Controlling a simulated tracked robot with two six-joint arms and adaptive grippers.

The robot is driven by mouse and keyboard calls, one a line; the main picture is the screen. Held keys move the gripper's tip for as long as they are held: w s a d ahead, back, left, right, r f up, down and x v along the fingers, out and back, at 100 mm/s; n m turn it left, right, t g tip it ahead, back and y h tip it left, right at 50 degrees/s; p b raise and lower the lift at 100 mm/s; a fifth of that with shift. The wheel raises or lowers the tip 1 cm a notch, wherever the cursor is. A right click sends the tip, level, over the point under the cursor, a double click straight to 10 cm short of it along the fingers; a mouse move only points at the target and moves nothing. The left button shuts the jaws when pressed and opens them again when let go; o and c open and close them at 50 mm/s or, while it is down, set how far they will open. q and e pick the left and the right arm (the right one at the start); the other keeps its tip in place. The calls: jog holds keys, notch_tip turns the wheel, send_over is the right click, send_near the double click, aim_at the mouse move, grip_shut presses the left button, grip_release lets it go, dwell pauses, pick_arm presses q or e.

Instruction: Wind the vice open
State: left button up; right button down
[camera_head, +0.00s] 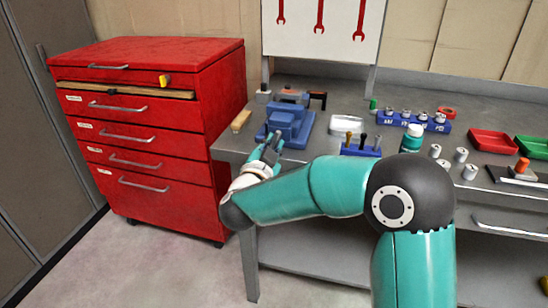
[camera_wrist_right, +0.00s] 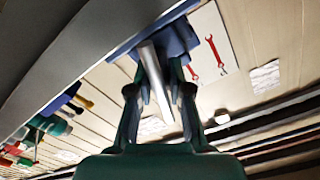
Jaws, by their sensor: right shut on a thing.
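The blue vice (camera_head: 288,122) sits at the left front of the grey workbench. It also shows in the right wrist view (camera_wrist_right: 178,38), just beyond my fingers. My right gripper (camera_head: 270,147) is at the front of the vice, low by the bench edge. In the right wrist view, my right gripper (camera_wrist_right: 161,72) is shut on the grey bar-shaped vice handle (camera_wrist_right: 157,88), which runs lengthwise between the two fingers. The jaw gap of the vice is too small to make out. My left gripper is not in view.
A red drawer cabinet (camera_head: 150,150) stands left of the workbench (camera_head: 228,142). A wooden block (camera_head: 241,121) lies left of the vice. A blue tool holder (camera_head: 361,151), a white tray (camera_head: 347,125) and red (camera_head: 493,141) and green bins (camera_head: 533,146) are to the right.

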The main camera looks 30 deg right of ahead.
jog(key=m+b, duration=0.3)
jog(key=b, duration=0.1)
jog(key=m+b, duration=0.3)
jog(key=m, duration=0.1)
jog(key=f+m+b, duration=0.1)
jog(key=m+b, duration=0.3)
jog(key=shift+a+b, duration=0.1)
jog(key=shift+b, duration=0.2)
jog(key=shift+r+m+b, duration=0.15)
jog(key=shift+m+b, duration=1.1)
jog(key=shift+m, duration=0.15)
jog(key=c, duration=1.1)
grip_release()
jog(key=shift+r, duration=0.2)
jog(key=shift+r, duration=0.1)
jog(key=v, duration=1.2)
